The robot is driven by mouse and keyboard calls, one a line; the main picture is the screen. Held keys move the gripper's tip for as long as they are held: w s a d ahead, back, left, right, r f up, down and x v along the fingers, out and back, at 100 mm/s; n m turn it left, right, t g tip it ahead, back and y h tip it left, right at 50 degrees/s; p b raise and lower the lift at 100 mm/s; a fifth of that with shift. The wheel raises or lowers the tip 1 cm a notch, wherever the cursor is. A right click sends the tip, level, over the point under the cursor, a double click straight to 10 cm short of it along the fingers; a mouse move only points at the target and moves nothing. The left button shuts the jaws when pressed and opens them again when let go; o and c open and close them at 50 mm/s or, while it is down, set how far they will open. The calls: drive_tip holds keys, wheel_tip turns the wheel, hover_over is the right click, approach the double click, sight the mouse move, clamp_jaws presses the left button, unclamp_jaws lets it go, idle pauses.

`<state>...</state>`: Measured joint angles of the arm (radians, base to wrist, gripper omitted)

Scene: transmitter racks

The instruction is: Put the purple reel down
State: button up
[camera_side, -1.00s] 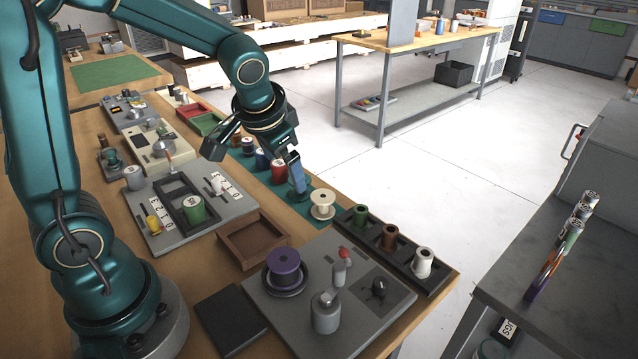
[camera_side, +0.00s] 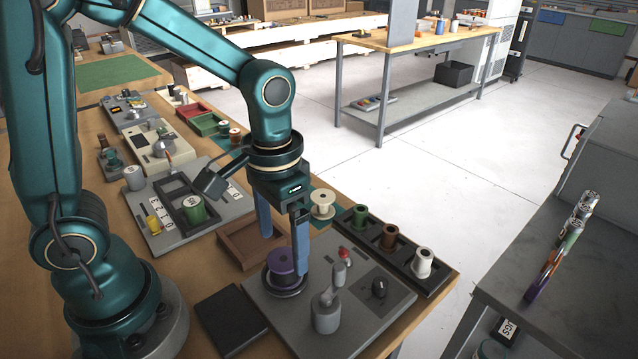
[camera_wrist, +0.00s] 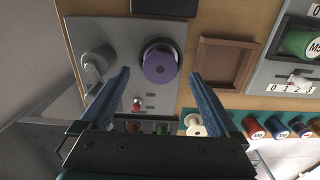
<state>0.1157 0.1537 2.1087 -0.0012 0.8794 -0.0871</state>
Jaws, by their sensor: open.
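The purple reel (camera_side: 281,264) stands upright on a round dark holder (camera_side: 285,291) at the left of the grey winding panel (camera_side: 345,318). My gripper (camera_side: 281,250) is above it, pointing down, with its two blue fingers spread apart and nothing between them that I can see held. In the wrist view the purple reel (camera_wrist: 160,66) lies ahead, between the lines of the two fingers of my gripper (camera_wrist: 158,78). The right finger partly overlaps the reel's edge in the side view, so I cannot tell if they touch.
A brown empty tray (camera_side: 236,248) lies just behind the reel. A dark flat pad (camera_side: 231,322) lies left of the panel. A metal post with a red knob (camera_side: 343,254) stands right of the reel. A cream reel (camera_side: 322,204) and a dark rack of reels (camera_side: 390,240) stand nearby.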

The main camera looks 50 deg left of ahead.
sight(284, 258)
drive_tip(key=shift+f, duration=2.25)
clamp_jaws()
drive_tip(key=shift+r, duration=0.1)
